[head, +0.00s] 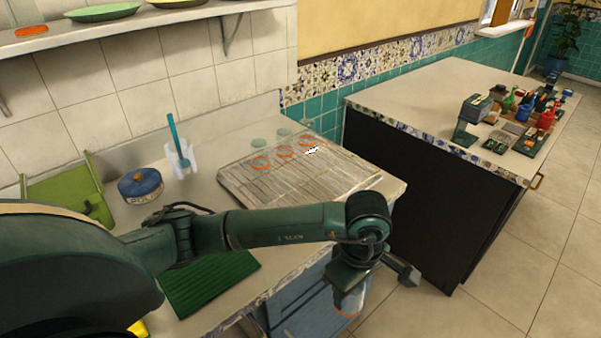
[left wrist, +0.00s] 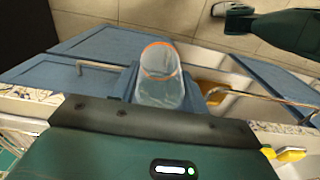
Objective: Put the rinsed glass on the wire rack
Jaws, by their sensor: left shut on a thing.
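My left gripper (head: 352,285) is shut on a clear glass with an orange rim (head: 348,302). It holds the glass in the air, past the front edge of the counter. The glass (left wrist: 160,80) also shows in the left wrist view, with its orange band away from the gripper. The wire rack (head: 300,190) lies on the counter, behind and left of the gripper in the head view. Several clear glasses with orange rims (head: 284,151) stand at its back edge, seemingly rim down.
Left on the counter are a blue-lidded tin (head: 140,187), a white holder with a teal brush (head: 180,158), a green box (head: 70,192) and a green ribbed mat (head: 212,283). Blue cabinets (head: 305,308) are below. The rack's front half is clear.

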